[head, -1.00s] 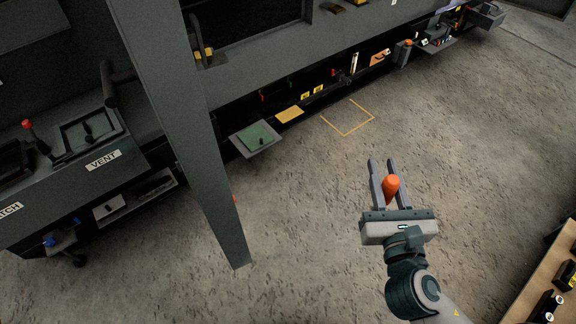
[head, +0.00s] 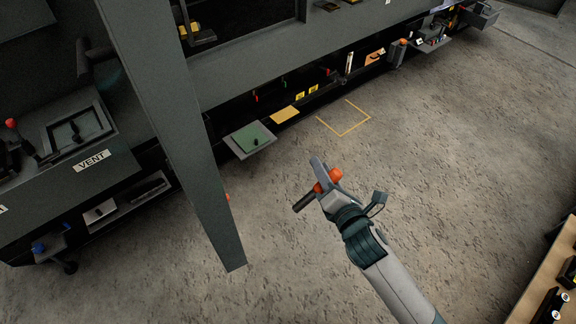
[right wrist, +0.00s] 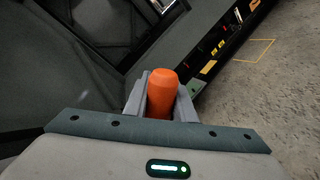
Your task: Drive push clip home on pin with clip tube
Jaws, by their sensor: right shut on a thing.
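My right gripper (head: 322,180) is shut on an orange-handled tool, which I take to be the clip tube (head: 335,174). A dark cylinder sticks out from it to the lower left in the head view. In the right wrist view the orange end of the clip tube (right wrist: 162,92) sits between the two grey fingers (right wrist: 160,105). The gripper is in open air, to the right of the tall grey post. A small red-orange spot (head: 227,197) shows at the post's right edge; I cannot tell if it is the push clip. No pin is clearly visible. My left gripper is not in view.
The tall grey post (head: 175,140) stands in front of the enclosure. A VENT-labelled panel (head: 92,161) is at left. A green-topped shelf (head: 250,138) and a yellow plate (head: 286,115) jut out low. A wooden bench (head: 545,280) is at lower right. The floor between is clear.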

